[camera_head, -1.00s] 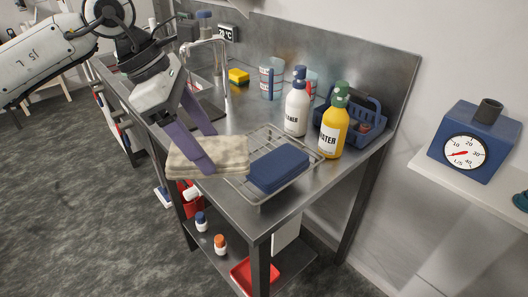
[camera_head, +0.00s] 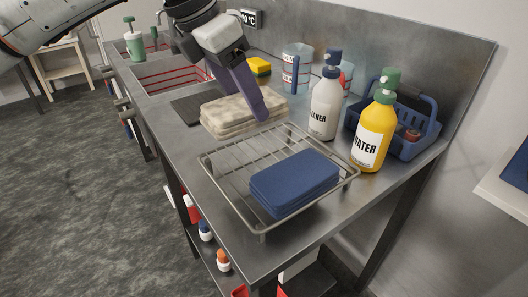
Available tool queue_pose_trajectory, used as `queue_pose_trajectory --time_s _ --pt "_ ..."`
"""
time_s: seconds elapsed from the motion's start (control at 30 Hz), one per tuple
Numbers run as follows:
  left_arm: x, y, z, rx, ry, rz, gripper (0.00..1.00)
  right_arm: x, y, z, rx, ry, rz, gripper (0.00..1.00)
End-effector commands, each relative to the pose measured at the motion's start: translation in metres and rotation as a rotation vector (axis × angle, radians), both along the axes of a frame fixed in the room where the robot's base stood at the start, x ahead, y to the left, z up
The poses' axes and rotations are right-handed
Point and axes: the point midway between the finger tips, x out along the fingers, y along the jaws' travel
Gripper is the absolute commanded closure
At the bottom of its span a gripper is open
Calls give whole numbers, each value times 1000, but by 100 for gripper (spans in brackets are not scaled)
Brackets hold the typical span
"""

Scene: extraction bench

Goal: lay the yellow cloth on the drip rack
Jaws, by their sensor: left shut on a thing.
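My left gripper (camera_head: 256,108) has purple fingers and is shut on a folded cloth (camera_head: 222,117), which looks pale beige rather than clear yellow. The cloth hangs flat and level by the far left end of the wire drip rack (camera_head: 213,177); its exact height above the bench is hard to tell. The near finger hides part of the cloth's right end. A folded blue cloth (camera_head: 293,181) lies on the right, near part of the rack. The rack's left part is bare. My right gripper is not in view.
A white cleaner bottle (camera_head: 324,105) and a yellow water bottle (camera_head: 373,135) stand close behind the rack, with a blue caddy (camera_head: 424,142) to their right. A yellow sponge (camera_head: 259,67) and a clear beaker (camera_head: 296,65) are farther back. The steel bench (camera_head: 190,160) is clear left of the rack.

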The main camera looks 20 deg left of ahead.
Motion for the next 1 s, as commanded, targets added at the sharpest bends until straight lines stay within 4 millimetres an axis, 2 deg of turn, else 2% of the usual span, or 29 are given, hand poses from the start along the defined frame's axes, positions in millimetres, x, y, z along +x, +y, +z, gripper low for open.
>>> queue_pose_trajectory --time_s 0.1,0.2,0.37,0.6,0.97,1.0 --pt "-1 1 -23 2 2 0 52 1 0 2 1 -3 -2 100" --pt "-1 1 -37 1 2 0 52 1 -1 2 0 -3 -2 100" --pt "0 1 -48 1 2 1 52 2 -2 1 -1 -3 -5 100" --pt "-1 1 -79 0 2 1 52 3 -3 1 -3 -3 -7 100" --pt "0 0 -85 -1 1 0 52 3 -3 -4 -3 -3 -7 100" --pt "0 0 -83 -1 1 0 29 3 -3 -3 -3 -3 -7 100"
